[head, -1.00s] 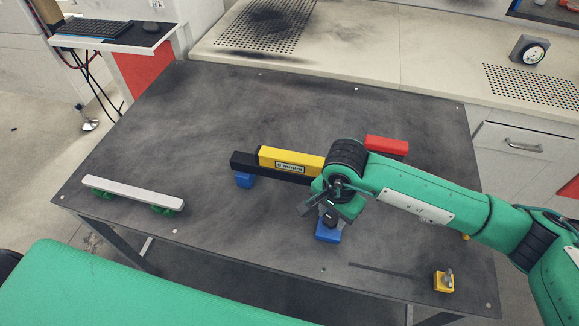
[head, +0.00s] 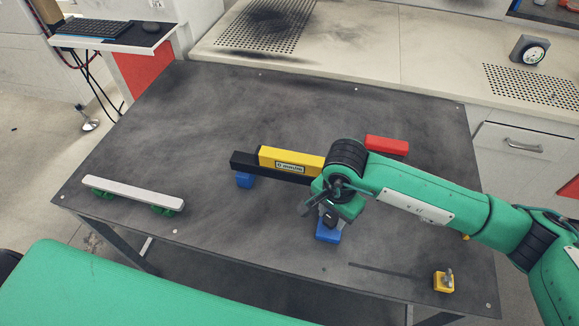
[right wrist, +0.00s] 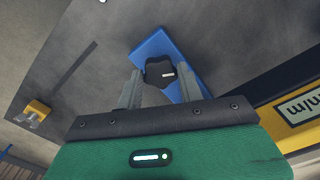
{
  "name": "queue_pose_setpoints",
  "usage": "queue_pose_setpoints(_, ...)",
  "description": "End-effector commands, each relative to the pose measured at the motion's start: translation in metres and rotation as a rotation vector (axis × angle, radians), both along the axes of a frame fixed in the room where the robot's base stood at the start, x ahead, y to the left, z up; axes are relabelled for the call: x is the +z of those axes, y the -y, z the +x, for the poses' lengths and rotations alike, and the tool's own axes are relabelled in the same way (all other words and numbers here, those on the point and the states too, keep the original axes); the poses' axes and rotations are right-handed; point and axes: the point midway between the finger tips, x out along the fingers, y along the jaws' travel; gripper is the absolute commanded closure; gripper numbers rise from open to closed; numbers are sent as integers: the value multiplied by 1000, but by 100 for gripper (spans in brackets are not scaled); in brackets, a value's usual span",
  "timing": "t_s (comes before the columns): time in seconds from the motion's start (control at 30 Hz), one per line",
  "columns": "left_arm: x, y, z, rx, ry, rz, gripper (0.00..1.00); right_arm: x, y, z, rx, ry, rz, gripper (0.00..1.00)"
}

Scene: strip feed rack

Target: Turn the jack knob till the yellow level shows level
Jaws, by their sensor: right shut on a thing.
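The yellow level (head: 290,160) lies along a dark beam (head: 243,162); it also shows partly in the right wrist view (right wrist: 300,108). A label with small marks is on its side, too small to read surely. The beam's left end rests over a blue block (head: 245,181); its right end is hidden behind my right arm. My right gripper (head: 328,212) points down over the blue jack base (head: 328,236). In the right wrist view its two fingers (right wrist: 161,84) are shut on the black lobed jack knob (right wrist: 158,70), which bears a white mark. My left gripper is out of view.
A red block (head: 387,144) lies behind my right wrist. A pale bar (head: 133,191) on green feet stands at the left. A yellow block with a metal knob (head: 443,283) sits near the front right corner. The table's middle left is clear.

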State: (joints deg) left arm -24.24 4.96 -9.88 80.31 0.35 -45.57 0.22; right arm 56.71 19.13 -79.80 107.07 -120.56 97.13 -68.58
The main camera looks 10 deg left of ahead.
Motion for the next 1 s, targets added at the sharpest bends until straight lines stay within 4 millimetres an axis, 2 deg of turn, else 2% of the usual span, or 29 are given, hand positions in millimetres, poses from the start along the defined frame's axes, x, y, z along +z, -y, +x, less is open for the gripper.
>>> queue_pose_setpoints(0.07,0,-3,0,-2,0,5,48,-1,0,-1,0,-2,-1,81)
queue_pose_setpoints(0.1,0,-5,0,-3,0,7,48,-1,0,-1,0,-2,-1,59)
queue_pose_setpoints(0.13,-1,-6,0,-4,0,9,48,-1,0,-1,1,-2,-1,55)
queue_pose_setpoints(0.33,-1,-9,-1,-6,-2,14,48,-1,0,0,0,-1,0,55)
queue_pose_setpoints(0.47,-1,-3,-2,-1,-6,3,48,3,0,0,0,0,0,55)
queue_pose_setpoints(1.0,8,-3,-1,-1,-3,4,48,46,0,0,0,0,1,55)
